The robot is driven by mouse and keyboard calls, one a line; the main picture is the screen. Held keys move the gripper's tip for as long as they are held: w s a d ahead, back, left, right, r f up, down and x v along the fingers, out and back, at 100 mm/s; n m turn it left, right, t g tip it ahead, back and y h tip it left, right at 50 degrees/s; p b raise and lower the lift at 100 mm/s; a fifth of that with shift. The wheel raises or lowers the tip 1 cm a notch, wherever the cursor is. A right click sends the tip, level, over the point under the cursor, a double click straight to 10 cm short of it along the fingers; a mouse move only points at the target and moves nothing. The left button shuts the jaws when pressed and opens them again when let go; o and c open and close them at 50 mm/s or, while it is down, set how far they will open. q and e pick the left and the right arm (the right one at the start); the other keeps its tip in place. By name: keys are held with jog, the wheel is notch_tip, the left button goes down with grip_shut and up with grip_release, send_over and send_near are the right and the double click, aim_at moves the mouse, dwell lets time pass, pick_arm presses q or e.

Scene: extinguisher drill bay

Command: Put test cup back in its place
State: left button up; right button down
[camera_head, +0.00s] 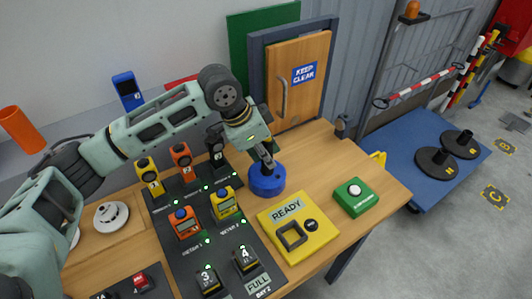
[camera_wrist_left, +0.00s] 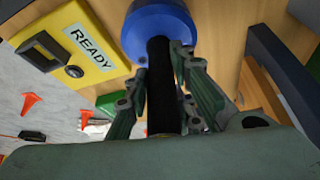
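The test cup is a blue round cup (camera_head: 267,181) with a black stem, at the wooden table's middle, behind the yellow READY pad. It also shows at the top of the left wrist view (camera_wrist_left: 160,29), its black stem (camera_wrist_left: 161,90) running toward my wrist. My left gripper (camera_head: 267,160) points down over the cup. In the left wrist view its fingers (camera_wrist_left: 161,72) lie on both sides of the stem and look closed on it. I cannot tell whether the cup touches the table. My right gripper is out of view.
The yellow READY pad (camera_head: 309,238) and a green box with a white button (camera_head: 355,196) lie right of the cup. A dark panel (camera_head: 230,244) with yellow and orange devices lies left. A white detector (camera_head: 111,216) sits further left. A small door (camera_head: 305,80) stands behind.

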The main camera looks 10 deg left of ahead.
pick_arm(q)
jog(key=o, duration=0.3)
jog(key=shift+o, duration=0.2)
jog(key=shift+r, duration=0.1)
jog(key=b+v, duration=0.1)
jog(key=v, duration=1.1)
jog(key=shift+s, duration=0.1)
